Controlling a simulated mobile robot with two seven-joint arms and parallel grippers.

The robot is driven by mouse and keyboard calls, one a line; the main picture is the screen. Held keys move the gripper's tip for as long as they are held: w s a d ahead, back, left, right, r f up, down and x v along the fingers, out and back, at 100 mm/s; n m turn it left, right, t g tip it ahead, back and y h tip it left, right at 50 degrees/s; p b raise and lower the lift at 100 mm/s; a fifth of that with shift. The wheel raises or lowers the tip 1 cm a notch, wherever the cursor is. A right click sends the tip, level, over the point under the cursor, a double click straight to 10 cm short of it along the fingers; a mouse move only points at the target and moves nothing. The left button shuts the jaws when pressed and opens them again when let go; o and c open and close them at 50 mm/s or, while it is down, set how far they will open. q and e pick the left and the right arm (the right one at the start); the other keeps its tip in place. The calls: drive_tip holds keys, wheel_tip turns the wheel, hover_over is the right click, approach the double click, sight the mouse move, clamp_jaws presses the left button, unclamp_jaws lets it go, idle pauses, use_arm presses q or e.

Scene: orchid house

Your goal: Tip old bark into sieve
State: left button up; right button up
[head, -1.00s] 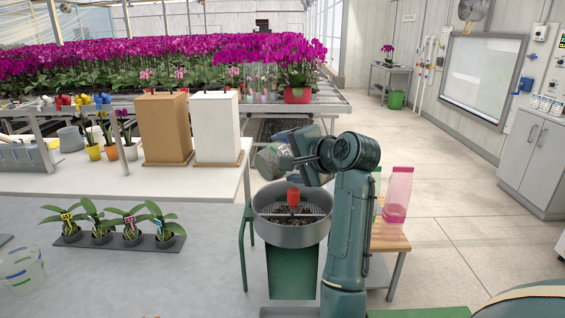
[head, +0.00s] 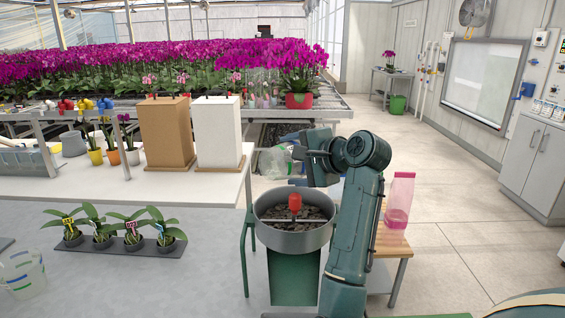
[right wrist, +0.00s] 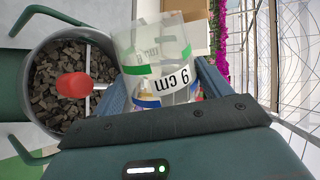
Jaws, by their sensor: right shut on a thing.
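The round grey sieve (head: 292,241) has a red knob on a crossbar and dark bark chunks (head: 283,214) spread inside it. It also shows in the right wrist view (right wrist: 35,122). My right gripper (head: 306,160) is shut on a clear plastic pot (right wrist: 157,60) marked "9 cm", with green and blue bands. In the head view the pot (head: 274,162) is partly hidden by the gripper, behind and above the sieve. In the right wrist view it is beside the sieve and appears to hold no bark. My left gripper is not in view.
A green bin (head: 293,276) stands under the sieve. A pink-and-clear bag (head: 398,200) stands on a wooden stool at right. Another clear pot (head: 22,272) and a tray of small orchids (head: 120,246) are on the grey table. Tall brown and white boxes stand behind.

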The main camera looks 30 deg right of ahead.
sight(295, 142)
idle(0.3)
drive_tip(key=n+h, duration=0.1)
drive_tip(key=r+n+h, duration=0.1)
drive_tip(key=n, duration=0.1)
drive_tip(key=shift+t, duration=0.3)
drive_tip(key=n+h, duration=0.1)
drive_tip(key=r+n+h, duration=0.1)
drive_tip(key=n, duration=0.1)
drive_tip(key=shift+r+t, duration=0.15)
drive_tip(key=shift+t, duration=0.15)
drive_tip(key=n+h, duration=0.1)
drive_tip(key=n, duration=0.1)
drive_tip(key=r+n+t+h, duration=0.1)
drive_tip(key=shift+n, duration=0.4)
drive_tip(key=n, duration=0.1)
drive_tip(key=n+t, duration=0.1)
drive_tip(key=shift+r+n+h, duration=0.4)
drive_tip(key=shift+r+n+t, duration=0.35)
drive_tip(key=shift+n+t, duration=0.15)
drive_tip(key=shift+n, duration=0.3)
